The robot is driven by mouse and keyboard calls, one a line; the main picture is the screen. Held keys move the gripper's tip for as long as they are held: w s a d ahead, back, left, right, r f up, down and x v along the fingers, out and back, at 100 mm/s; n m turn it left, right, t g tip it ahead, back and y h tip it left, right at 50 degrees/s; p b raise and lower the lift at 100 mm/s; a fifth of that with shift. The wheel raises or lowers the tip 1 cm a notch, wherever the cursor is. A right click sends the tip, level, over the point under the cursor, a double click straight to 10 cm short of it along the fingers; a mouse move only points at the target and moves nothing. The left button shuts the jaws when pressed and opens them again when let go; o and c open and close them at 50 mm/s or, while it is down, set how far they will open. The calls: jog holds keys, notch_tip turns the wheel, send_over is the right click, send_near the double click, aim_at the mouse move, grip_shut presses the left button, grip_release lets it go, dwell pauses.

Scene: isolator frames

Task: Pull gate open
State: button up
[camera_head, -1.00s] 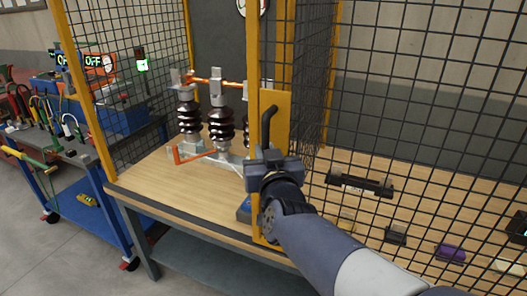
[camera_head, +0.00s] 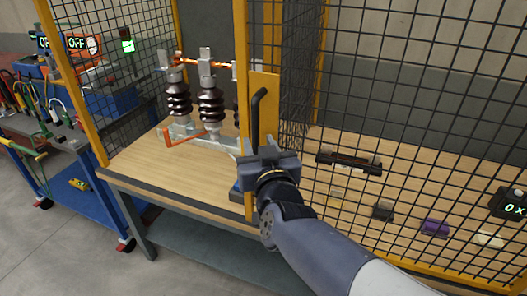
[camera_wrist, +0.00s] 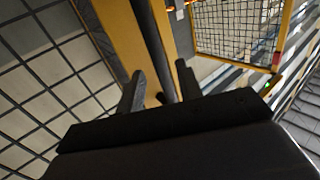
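The gate's yellow upright plate (camera_head: 265,88) carries a black bar handle (camera_head: 256,118), in the middle of the head view. Black mesh in yellow framing (camera_head: 400,110) extends to its right. My gripper (camera_head: 266,158) is at the lower part of the handle and hides its lower end. In the wrist view the black handle (camera_wrist: 152,45) runs down between the two fingers of my gripper (camera_wrist: 160,85). The fingers stand apart with gaps beside the bar, so the gripper looks open around it. Contact cannot be told.
Left of the plate, the front is clear of mesh, showing brown isolator insulators (camera_head: 210,106) and an orange lever (camera_head: 184,136) on the wooden bench (camera_head: 150,185). A blue tool cart (camera_head: 80,205) stands left. Several small items, including a purple one (camera_head: 435,228), lie behind mesh.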

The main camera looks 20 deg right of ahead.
aim_at(256, 137)
jog(key=s+p, duration=0.3)
jog(key=s, duration=0.3)
jog(key=shift+s+a, duration=0.15)
jog(key=shift+a, duration=0.1)
jog(key=w+b, duration=0.1)
jog(key=w, duration=0.2)
jog(key=w+b, duration=0.2)
jog(key=w, duration=0.1)
jog(key=w+b, duration=0.2)
jog(key=w, duration=0.1)
jog(key=shift+w+d+f, duration=0.15)
jog(key=shift+w+d, duration=0.05)
jog(key=shift+d, duration=0.15)
jog(key=shift+w+b, duration=0.45)
jog(key=shift+w, duration=0.3)
